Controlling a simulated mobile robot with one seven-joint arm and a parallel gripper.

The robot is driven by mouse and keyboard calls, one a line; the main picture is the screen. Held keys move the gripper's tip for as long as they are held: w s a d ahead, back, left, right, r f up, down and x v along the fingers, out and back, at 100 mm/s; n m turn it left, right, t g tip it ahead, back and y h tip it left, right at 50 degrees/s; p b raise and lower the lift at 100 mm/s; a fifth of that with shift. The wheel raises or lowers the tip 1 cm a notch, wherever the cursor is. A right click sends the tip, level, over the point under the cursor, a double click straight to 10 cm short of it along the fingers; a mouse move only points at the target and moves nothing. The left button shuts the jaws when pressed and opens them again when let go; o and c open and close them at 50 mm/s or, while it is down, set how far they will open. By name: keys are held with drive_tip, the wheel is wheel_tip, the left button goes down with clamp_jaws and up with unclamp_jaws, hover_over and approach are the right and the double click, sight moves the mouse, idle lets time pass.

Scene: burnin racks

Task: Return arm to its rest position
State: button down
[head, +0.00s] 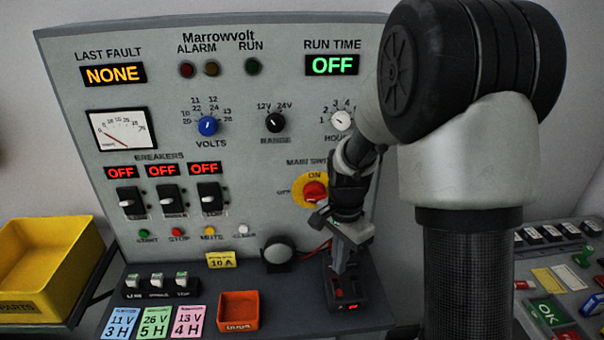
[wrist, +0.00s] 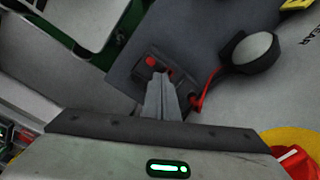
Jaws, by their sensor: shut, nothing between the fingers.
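My gripper (head: 342,262) is in front of the lower right part of the grey Marrowvolt panel (head: 255,130). Its fingers are shut and empty, pointing down over a small dark block with red parts (head: 347,293) on the ledge. In the wrist view my gripper's closed fingertips (wrist: 161,80) show just beside a red post (wrist: 151,61) on that block. I cannot tell whether they touch it. My arm comes down from the upper right and hides part of the panel's right side, near the red main switch (head: 315,190) on its yellow plate.
A round dark-rimmed part (head: 278,253) with a red cable stands left of my gripper. An orange bin (head: 239,311) and coloured cards (head: 153,322) lie on the ledge. A yellow parts bin (head: 45,265) is at left, another console (head: 560,285) at right. Space above the ledge's middle is clear.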

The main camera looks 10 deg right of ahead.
drive_tip(key=s+r+n+t+p, duration=0.1)
drive_tip(key=s+r+n, duration=0.25)
drive_tip(key=r, duration=0.45)
drive_tip(key=s+r+n+t+p, duration=0.15)
drive_tip(key=s+r, duration=0.25)
drive_tip(key=r, duration=0.4)
drive_tip(key=s+r+n+t+p, duration=0.2)
drive_tip(key=s+r+n+t, duration=0.1)
drive_tip(key=s+r+n, duration=0.4)
drive_tip(key=s+r, duration=0.2)
drive_tip(key=s, duration=0.2)
drive_tip(key=shift+w, duration=0.15)
drive_tip(key=w+f+n+g, duration=0.3)
drive_tip(key=w+f, duration=0.5)
drive_tip(key=w, duration=0.4)
drive_tip(key=shift+w+f+n+g+b, duration=0.45)
drive_tip(key=shift+w+f+b, duration=0.5)
drive_tip(key=shift+f, duration=2.45)
drive_tip(key=shift+w+f+n+g+b, duration=0.5)
drive_tip(key=shift+w+f+b, duration=0.45)
drive_tip(key=shift+f, duration=2.5)
drive_tip(key=shift+w+f+n+g+b, duration=0.3)
drive_tip(key=shift+w+f+n+b, duration=0.65)
drive_tip(key=shift+f, duration=2.45)
